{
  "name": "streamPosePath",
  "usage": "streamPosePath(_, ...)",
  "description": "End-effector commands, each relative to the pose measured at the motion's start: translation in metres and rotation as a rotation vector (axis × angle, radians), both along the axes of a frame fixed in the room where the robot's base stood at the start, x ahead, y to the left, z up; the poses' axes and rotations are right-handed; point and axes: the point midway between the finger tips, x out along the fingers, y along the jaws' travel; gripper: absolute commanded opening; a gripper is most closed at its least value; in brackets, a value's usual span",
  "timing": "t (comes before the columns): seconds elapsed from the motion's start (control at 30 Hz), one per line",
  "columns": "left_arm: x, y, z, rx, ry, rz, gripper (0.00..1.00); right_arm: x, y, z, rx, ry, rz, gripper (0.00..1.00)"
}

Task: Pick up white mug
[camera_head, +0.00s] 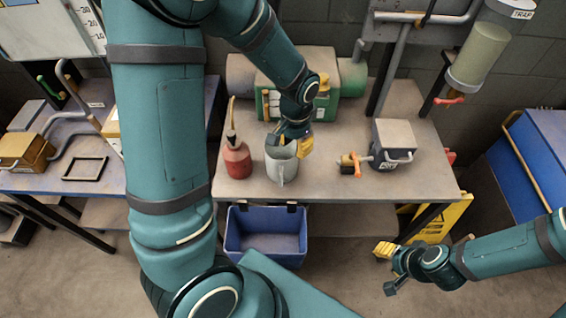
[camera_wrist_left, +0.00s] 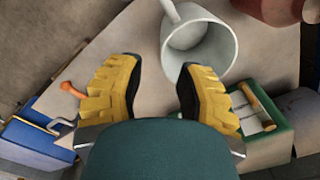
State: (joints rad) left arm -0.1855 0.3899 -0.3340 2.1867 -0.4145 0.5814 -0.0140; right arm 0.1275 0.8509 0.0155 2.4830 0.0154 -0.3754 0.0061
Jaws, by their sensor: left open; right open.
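The white mug (camera_head: 282,166) stands on the workbench (camera_head: 330,183), its handle toward the front edge. My left gripper (camera_head: 295,144) is open at the mug's back right rim; one yellow finger shows beside the rim, and the other is hard to make out. In the left wrist view the mug (camera_wrist_left: 207,42) lies ahead of my open left gripper (camera_wrist_left: 160,85), nearer the right finger. The space between the fingers is empty, and contact with the mug cannot be told. My right gripper (camera_head: 387,270) is open and empty, low in front of the bench's right side.
A red oil can (camera_head: 236,160) stands close left of the mug. A green machine (camera_head: 268,100) is behind it. A grey box (camera_head: 393,143) and an orange-handled valve (camera_head: 352,164) are to the right. A blue bin (camera_head: 265,245) hangs below the front edge.

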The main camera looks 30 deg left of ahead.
Motion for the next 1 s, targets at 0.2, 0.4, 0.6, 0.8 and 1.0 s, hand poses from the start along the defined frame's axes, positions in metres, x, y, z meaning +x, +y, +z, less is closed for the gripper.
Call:
streamPosePath(0.2,0.000,0.000,-0.035,0.000,0.002,0.000,0.36,-0.002,0.000,-0.007,0.001,0.005,0.004,0.47)
streamPosePath(0.4,0.000,0.000,-0.046,0.000,0.001,0.000,0.36,-0.003,0.001,-0.008,0.002,0.006,0.006,0.47)
streamPosePath(0.6,0.000,0.002,-0.075,0.000,0.004,0.000,0.36,-0.004,0.001,-0.013,0.002,0.010,0.008,0.47)
streamPosePath(0.8,0.000,0.002,-0.093,0.000,0.000,0.000,0.36,-0.005,0.001,-0.016,0.003,0.012,0.010,0.47)
streamPosePath(1.0,0.001,0.002,-0.094,0.000,-0.001,0.000,0.36,-0.006,0.001,-0.015,0.003,0.012,0.010,0.47)
